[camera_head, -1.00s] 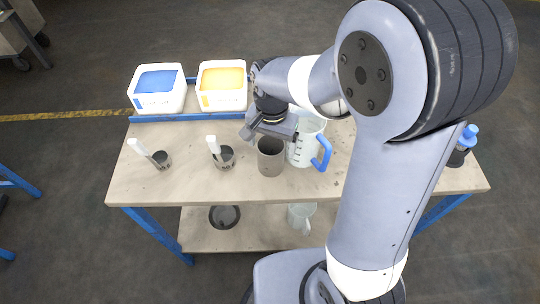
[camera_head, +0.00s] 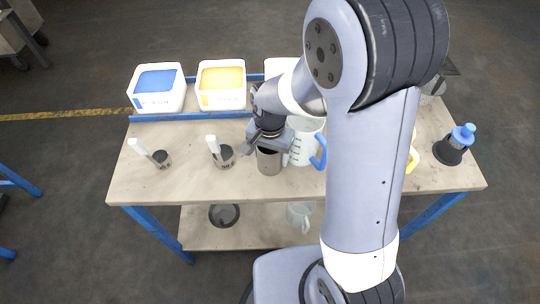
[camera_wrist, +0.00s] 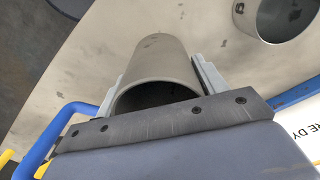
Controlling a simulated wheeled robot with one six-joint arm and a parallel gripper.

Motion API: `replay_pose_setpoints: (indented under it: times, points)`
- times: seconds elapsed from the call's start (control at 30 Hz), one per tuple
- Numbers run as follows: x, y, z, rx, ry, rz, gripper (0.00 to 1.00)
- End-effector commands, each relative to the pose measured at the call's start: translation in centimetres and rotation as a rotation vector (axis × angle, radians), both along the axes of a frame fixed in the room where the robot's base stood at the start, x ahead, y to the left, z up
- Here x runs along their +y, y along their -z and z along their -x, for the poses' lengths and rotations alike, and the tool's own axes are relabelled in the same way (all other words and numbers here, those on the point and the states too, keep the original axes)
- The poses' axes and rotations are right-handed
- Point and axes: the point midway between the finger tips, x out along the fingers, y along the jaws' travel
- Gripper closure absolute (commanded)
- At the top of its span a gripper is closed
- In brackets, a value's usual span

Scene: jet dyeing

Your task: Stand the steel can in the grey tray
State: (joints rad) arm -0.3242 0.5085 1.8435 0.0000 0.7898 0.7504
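The steel can (camera_head: 269,163) stands upright on the bench, beside a clear jug. My gripper (camera_head: 262,138) is down at the can from above and behind. In the wrist view my gripper (camera_wrist: 160,85) has one finger on each side of the can (camera_wrist: 158,62), close to its wall. The fingers look open around it; contact on both sides is not clear. The can's mouth is partly hidden by the gripper body.
The clear jug (camera_head: 305,148) with a blue handle is just right of the can. Blue (camera_head: 158,88) and yellow (camera_head: 222,85) tubs line the back.

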Motion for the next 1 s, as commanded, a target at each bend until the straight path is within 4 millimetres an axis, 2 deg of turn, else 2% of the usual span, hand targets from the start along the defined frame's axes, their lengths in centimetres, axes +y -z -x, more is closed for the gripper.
replay_pose_setpoints:
  times: [0.07,0.43,0.63,0.73,1.0]
  points:
    - [0.0,0.0,0.0,0.0,0.0,0.0,0.39]
    - [0.0,0.0,0.0,-0.001,0.0,0.0,0.69]
    - [0.0,-0.2,0.0,-0.001,0.0,0.0,0.69]
    - [0.0,-1.1,-0.1,-0.005,0.0,-0.002,0.69]
    - [0.1,-6.1,-0.2,-0.008,0.0,-0.003,0.69]
